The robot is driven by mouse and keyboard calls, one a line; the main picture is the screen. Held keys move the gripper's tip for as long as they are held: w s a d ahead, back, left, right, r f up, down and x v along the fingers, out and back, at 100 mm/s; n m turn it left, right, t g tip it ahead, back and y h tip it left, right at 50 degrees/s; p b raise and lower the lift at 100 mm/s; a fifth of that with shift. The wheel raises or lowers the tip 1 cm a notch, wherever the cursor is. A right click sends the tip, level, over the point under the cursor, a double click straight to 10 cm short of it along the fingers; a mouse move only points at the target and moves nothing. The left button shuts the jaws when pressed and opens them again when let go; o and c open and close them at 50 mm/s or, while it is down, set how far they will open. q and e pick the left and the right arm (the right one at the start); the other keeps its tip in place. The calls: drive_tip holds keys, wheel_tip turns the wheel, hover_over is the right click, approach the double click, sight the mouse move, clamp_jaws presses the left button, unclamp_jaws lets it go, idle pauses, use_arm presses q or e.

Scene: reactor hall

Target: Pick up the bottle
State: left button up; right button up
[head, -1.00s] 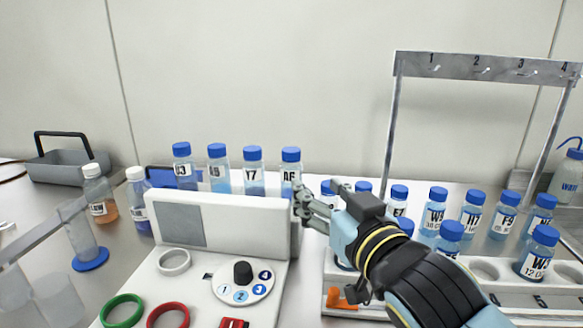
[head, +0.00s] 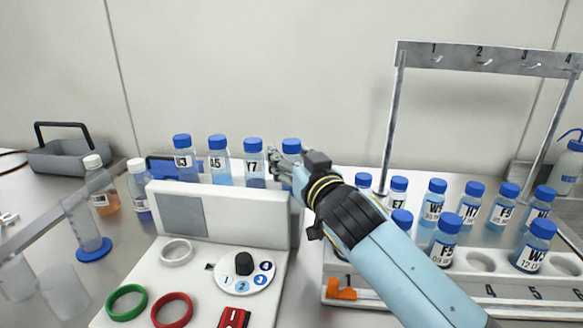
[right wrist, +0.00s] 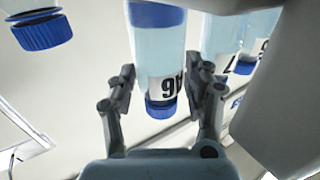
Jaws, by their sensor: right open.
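A bottle with a blue cap (head: 291,146) and clear blue contents stands at the right end of a row of similar bottles behind the white console. My right gripper (head: 278,168) is at this bottle in the head view and hides most of its body. In the right wrist view the bottle (right wrist: 162,50) shows inverted, with its label reading A6. It stands between the two spread fingers of the right gripper (right wrist: 165,82). The gripper is open and not closed on it. Whether a finger touches the glass cannot be told. My left gripper is not in view.
Bottles Y7 (head: 254,165), A5 (head: 219,163) and U3 (head: 184,160) stand to the left. The white console (head: 215,208) stands in front. A bottle rack (head: 440,293) and a metal hook frame (head: 392,125) are at the right. Glassware stands at the left.

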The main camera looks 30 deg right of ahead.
sight(292, 141)
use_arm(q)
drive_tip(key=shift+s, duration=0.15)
use_arm(e)
drive_tip(key=shift+s, duration=0.1)
drive_tip(key=shift+c, duration=0.2)
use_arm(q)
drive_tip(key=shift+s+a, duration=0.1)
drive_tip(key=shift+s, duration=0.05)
use_arm(e)
drive_tip(key=c, duration=1)
drive_tip(key=shift+r, duration=0.15)
wheel_tip(292, 141, up, 5)
drive_tip(key=shift+f+p, duration=0.15)
drive_tip(key=shift+p, duration=0.9)
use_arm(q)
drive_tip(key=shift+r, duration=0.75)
use_arm(e)
drive_tip(key=s+r, duration=0.2)
drive_tip(key=s, duration=0.2)
drive_tip(key=s+r, duration=0.2)
drive_tip(key=s, duration=0.1)
drive_tip(key=s+r, duration=0.2)
drive_tip(key=s, duration=0.2)
drive_tip(key=shift+s+d, duration=0.25)
drive_tip(key=shift+s, duration=0.05)
